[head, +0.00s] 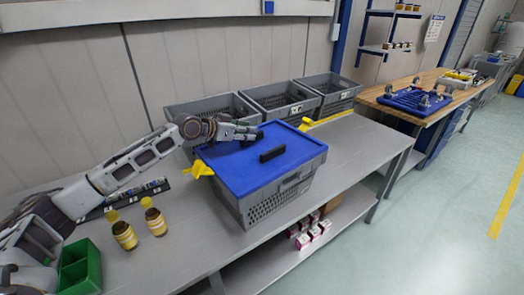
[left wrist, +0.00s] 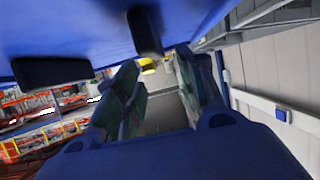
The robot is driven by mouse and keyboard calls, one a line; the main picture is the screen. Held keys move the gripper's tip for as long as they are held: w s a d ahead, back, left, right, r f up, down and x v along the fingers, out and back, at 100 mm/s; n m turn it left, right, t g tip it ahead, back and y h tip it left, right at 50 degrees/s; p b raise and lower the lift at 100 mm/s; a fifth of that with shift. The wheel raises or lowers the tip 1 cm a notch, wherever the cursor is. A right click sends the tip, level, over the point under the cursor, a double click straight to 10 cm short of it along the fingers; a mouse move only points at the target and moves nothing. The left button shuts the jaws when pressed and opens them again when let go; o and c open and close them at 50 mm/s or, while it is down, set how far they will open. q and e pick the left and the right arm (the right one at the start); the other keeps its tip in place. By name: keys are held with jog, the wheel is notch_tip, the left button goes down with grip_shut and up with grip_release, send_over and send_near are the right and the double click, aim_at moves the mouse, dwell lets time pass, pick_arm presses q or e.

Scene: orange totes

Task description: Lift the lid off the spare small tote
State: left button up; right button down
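A grey tote (head: 262,203) stands on the metal table with a blue lid (head: 235,172) lying on top. The lid has a black handle (head: 272,155) near its front right; a second dark handle is mostly hidden by my left gripper (head: 250,133) at the lid's far left part. In the left wrist view the blue lid (left wrist: 215,15) fills the top, with two black handles, one (left wrist: 50,72) at left and one (left wrist: 144,32) close to the fingers. My left gripper (left wrist: 158,95) has its fingers apart, with nothing visibly clamped. My right gripper is not in view.
Yellow pieces (head: 200,169) (head: 306,124) stick out at both sides of the tote. Several open grey totes (head: 275,103) stand behind. The table right of the tote is clear.

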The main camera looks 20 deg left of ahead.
aim_at(260, 131)
pick_arm(q)
jog(key=shift+w+d+f, duration=0.1)
jog(key=shift+w, duration=0.1)
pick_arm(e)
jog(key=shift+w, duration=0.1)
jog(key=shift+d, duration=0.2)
pick_arm(q)
jog(key=shift+w+d, duration=0.1)
jog(key=shift+p+x, duration=0.35)
jog(key=shift+x, duration=1.25)
jog(key=shift+p+x, duration=0.4)
jog(key=shift+x, duration=0.5)
jog(key=shift+f, duration=0.1)
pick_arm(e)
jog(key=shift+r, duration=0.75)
pick_arm(q)
grip_shut()
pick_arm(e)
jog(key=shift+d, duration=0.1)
